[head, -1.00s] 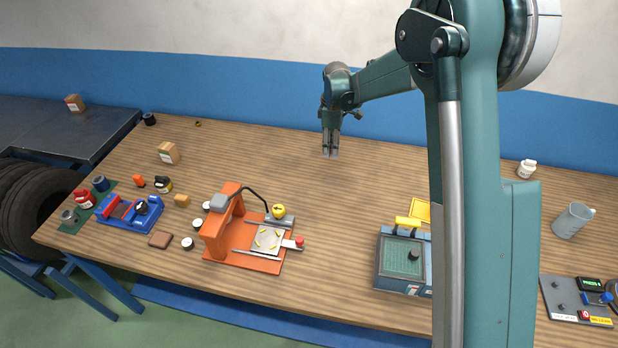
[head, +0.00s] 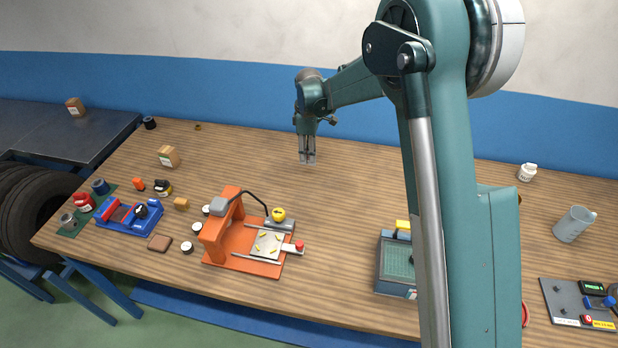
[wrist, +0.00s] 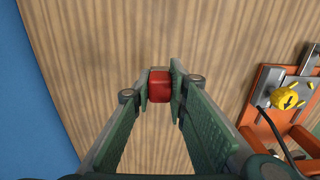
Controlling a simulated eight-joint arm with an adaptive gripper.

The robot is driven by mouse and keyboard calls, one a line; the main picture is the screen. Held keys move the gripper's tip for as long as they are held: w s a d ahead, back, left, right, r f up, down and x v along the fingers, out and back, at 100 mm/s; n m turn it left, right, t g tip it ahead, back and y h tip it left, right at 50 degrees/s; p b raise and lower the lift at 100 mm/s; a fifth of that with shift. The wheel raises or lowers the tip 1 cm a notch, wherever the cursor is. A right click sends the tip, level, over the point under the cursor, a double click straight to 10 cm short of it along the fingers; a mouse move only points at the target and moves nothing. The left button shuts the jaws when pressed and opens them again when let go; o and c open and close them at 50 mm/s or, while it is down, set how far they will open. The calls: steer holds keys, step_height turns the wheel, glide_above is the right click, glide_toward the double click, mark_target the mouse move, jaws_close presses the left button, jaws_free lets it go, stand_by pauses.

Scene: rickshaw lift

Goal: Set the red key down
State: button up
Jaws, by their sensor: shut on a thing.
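My gripper (head: 307,161) hangs pointing down above the back middle of the wooden table (head: 345,215). In the wrist view my gripper (wrist: 159,88) is shut on the red key (wrist: 159,86), which shows as a small red block between the two fingertips. Only its near face shows; the rest is hidden by the fingers. In the head view the key is too small to make out at the fingertips. Wood grain lies beneath it in the wrist view, and I cannot tell the height of the gap.
An orange press (head: 223,229) with a yellow knob (head: 278,214) stands front left of my gripper. A blue-grey box (head: 394,268) stands at the front right. A cardboard box (head: 168,156) and blue vise (head: 128,216) are further left. The table around my gripper is clear.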

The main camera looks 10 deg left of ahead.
glide_above(309, 179)
steer(key=shift+s+f, duration=0.1)
steer(key=shift+f, duration=2.75)
steer(key=shift+f, duration=1.9)
steer(key=shift+f+b, duration=0.15)
steer(key=shift+b, duration=0.25)
steer(key=o, duration=0.9)
steer(key=shift+c, duration=0.2)
step_height(309, 179, up, 12)
steer(key=shift+r+p, duration=0.2)
steer(key=shift+p, duration=0.3)
